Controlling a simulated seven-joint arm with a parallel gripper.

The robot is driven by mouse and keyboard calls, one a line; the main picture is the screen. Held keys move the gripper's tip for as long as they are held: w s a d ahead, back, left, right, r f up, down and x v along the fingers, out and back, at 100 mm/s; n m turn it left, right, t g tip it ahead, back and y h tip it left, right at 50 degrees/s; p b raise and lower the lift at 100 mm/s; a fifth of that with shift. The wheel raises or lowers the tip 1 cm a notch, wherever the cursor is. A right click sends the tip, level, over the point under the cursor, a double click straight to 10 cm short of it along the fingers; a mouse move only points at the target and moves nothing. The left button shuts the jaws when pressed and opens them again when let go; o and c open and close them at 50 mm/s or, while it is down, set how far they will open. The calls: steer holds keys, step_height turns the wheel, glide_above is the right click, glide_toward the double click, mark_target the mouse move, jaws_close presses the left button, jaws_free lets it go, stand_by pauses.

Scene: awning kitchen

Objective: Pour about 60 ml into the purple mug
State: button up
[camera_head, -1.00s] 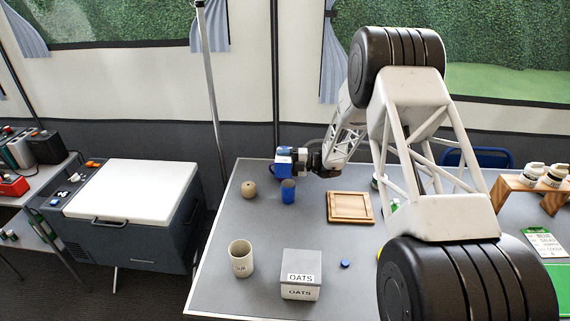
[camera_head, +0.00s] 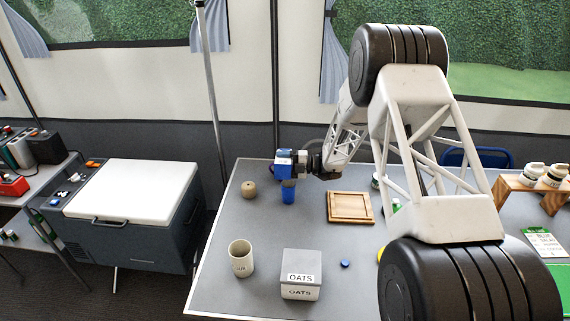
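A small blue to violet-blue cup (camera_head: 289,195) stands upright on the grey table; it is the closest match to the purple mug. My gripper (camera_head: 302,161) is at the far end of the table, pointing left. It appears shut on a blue-and-white container (camera_head: 284,158), held directly above the cup in this view. No stream of liquid can be made out. The container's exact tilt and contents are too small to tell.
A round tan jar (camera_head: 249,190) stands just left of the cup. A wooden board (camera_head: 350,207) lies to the right.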

stand_by(0.8)
steer(key=shift+w+r+m, duration=0.15)
steer(key=shift+r+m, duration=0.05)
steer(key=shift+m, duration=0.4)
stand_by(0.4)
steer(key=shift+f+n, duration=0.2)
steer(key=shift+n, duration=0.1)
steer(key=shift+s+n, duration=0.25)
steer(key=shift+n, duration=0.15)
steer(key=shift+s+r+n, duration=0.15)
steer(key=shift+s+n, duration=0.05)
steer(key=shift+n, duration=0.9)
steer(key=shift+n, duration=0.5)
